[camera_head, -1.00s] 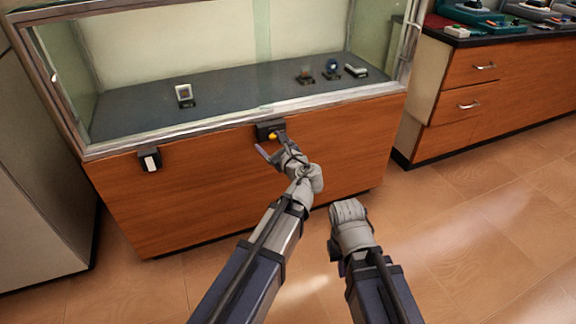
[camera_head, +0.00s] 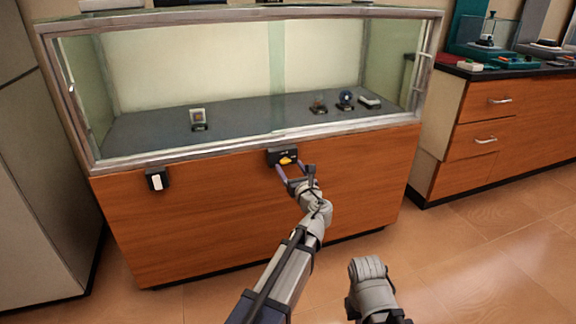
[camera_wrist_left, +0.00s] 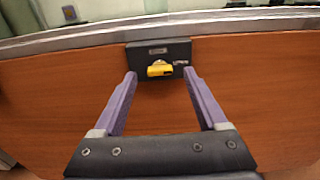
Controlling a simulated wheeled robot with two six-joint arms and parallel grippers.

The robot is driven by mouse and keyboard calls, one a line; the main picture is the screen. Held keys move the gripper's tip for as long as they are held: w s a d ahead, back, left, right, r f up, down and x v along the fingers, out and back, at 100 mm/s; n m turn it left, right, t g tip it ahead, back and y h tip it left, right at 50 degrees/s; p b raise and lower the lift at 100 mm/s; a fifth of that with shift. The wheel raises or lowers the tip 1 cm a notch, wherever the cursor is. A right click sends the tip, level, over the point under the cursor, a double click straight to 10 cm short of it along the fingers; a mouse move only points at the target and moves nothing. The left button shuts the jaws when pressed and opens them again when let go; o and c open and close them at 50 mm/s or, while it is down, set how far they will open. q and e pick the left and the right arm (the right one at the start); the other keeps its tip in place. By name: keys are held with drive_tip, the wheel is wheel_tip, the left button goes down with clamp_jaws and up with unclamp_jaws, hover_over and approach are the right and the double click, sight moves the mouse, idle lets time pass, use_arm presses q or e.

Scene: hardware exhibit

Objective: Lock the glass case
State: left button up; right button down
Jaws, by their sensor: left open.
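The glass case (camera_head: 190,153) has a metal-framed glass top over a brown wooden base. A dark lock box with a yellow knob (camera_head: 287,161) sits on the front, just under the metal rim. In the left wrist view the yellow knob (camera_wrist_left: 159,69) lies roughly crosswise on the dark lock plate (camera_wrist_left: 172,50). My left gripper (camera_head: 293,170) is open, its two purple fingers pointing at the lock. In the left wrist view the fingers (camera_wrist_left: 160,85) stand either side of the knob, apart from it. My right gripper (camera_head: 372,278) is low at the right, its jaws not clear.
A dark box with a white switch (camera_head: 157,181) is on the case front at the left. Small exhibits (camera_head: 346,99) stand inside the case. A drawer cabinet (camera_head: 477,138) stands at the right. The tiled floor (camera_head: 470,250) between is clear.

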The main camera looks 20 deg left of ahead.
sight(285, 161)
use_arm(q)
drive_tip(key=shift+x, duration=1.4)
clamp_jaws()
